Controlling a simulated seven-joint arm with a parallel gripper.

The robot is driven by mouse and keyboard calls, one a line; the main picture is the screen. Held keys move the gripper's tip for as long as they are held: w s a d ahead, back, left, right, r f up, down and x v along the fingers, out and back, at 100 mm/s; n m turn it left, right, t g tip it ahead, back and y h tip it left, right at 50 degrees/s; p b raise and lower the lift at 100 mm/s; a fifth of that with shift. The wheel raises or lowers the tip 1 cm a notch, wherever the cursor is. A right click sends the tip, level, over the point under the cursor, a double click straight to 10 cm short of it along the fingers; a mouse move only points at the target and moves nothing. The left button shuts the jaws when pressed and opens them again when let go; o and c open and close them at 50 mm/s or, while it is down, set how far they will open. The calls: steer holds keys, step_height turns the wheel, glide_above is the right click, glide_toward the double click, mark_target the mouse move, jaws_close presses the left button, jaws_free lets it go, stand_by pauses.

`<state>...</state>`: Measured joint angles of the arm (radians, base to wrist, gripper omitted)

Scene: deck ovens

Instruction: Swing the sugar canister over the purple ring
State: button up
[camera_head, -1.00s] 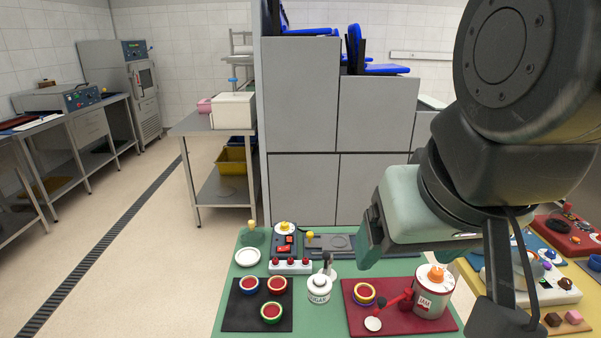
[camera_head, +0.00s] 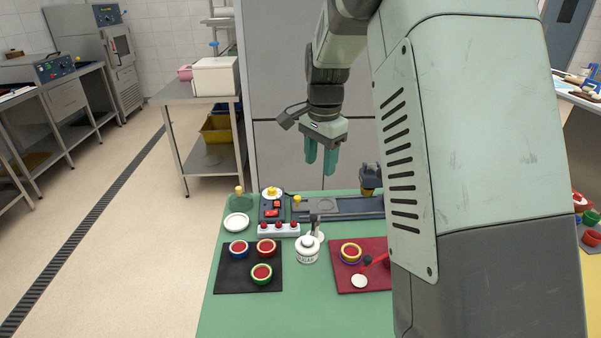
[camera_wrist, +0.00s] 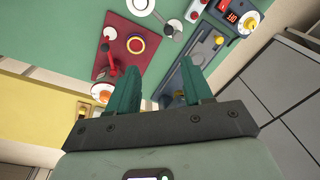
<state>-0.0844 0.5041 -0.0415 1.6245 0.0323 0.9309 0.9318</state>
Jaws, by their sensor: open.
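My gripper (camera_head: 321,160) is open and empty, fingers pointing down, high above the table's back edge and apart from the canister. In the wrist view, the fingers (camera_wrist: 160,80) are spread with nothing between them.
Left of the canister, a dark mat (camera_head: 233,277) holds three ringed round pieces. A red-handled tool with a white disc (camera_head: 359,281) lies on the red mat (camera_head: 345,287). My arm hides the table's right side.

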steer(key=m+g, duration=0.1)
steer(key=m, duration=0.1)
glide_above(314, 216)
step_height(314, 216, down, 8)
step_height(314, 216, down, 11)
steer(key=shift+f, duration=0.1)
jaws_close()
